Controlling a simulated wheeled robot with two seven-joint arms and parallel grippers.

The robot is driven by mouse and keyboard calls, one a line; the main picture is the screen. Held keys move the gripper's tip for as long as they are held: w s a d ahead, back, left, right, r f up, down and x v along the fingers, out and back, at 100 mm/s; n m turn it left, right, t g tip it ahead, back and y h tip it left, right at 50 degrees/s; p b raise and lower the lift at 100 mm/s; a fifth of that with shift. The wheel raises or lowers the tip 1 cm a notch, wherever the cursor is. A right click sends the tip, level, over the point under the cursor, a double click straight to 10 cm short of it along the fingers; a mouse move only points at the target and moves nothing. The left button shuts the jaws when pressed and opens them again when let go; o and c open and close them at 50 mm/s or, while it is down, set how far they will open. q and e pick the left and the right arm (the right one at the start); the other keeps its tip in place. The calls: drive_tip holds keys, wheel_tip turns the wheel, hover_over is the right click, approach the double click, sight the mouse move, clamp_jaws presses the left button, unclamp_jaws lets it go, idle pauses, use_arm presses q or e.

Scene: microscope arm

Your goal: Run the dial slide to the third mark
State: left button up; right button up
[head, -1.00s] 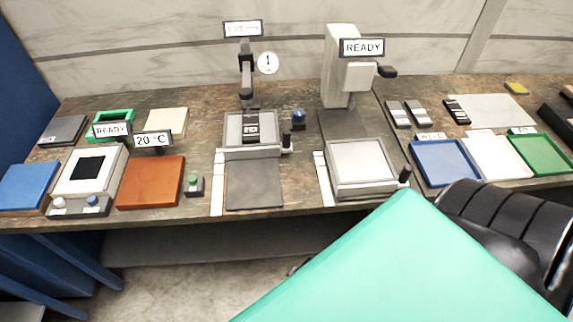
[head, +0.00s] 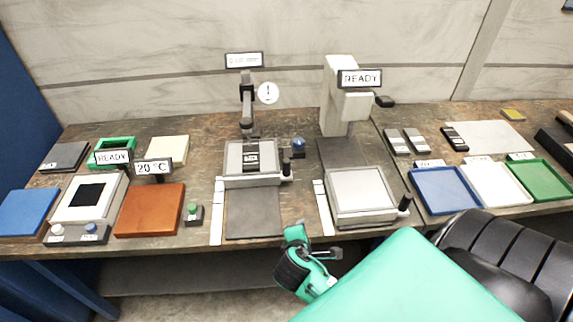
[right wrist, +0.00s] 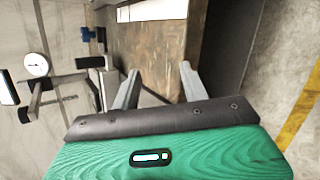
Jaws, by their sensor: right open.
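The dial station has a grey stage (head: 235,180) under a dark upright arm (head: 248,100), with a round white dial (head: 268,93) and a small display (head: 244,60) whose text is too small to read. A dark block with pale markings (head: 251,156) sits on the stage. A black handle (head: 286,166) stands at its right front. I cannot tell which mark the slide is at. My right gripper (head: 328,255) is open and empty before the bench's front edge, right of and below the stage. Its two fingers (right wrist: 159,84) show apart in the right wrist view. My left gripper is out of view.
A second station reading READY (head: 360,78) stands right of the dial station, with its own black handle (head: 405,203). A blue knob (head: 298,147) is between them. A dark mat (head: 253,213) lies before the stage. Blue (head: 445,192), white and green trays are at right.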

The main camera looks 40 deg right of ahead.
sight(286, 167)
drive_tip(key=w+n+h, duration=0.1)
drive_tip(key=w+n, duration=0.1)
drive_tip(key=w+d+r+n+t, duration=0.1)
drive_tip(key=n, duration=0.1)
drive_tip(key=w+n+t+h, duration=0.1)
drive_tip(key=w+n, duration=0.1)
drive_tip(key=shift+w+d+r+h, duration=0.3)
drive_tip(key=shift+w+d, duration=0.05)
drive_tip(key=w+n+t, duration=0.1)
drive_tip(key=n, duration=0.1)
drive_tip(key=w+r+n+t, duration=0.1)
drive_tip(key=w+n, duration=0.1)
drive_tip(key=w+r+n+t+h, duration=0.1)
drive_tip(key=w+n, duration=0.1)
drive_tip(key=shift+a+n+t, duration=0.15)
drive_tip(key=shift+n+t, duration=0.15)
drive_tip(key=shift+n, duration=0.1)
drive_tip(key=shift+w+r+n+t, duration=0.3)
drive_tip(key=shift+w+n, duration=0.3)
drive_tip(key=shift+n, duration=0.2)
drive_tip(key=p+x, duration=0.3)
drive_tip(key=x, duration=0.8)
drive_tip(key=shift+w+d+r, duration=0.15)
drive_tip(key=shift+w+d, duration=0.05)
drive_tip(key=shift+d, duration=0.15)
drive_tip(key=shift+x, duration=0.85)
clamp_jaws()
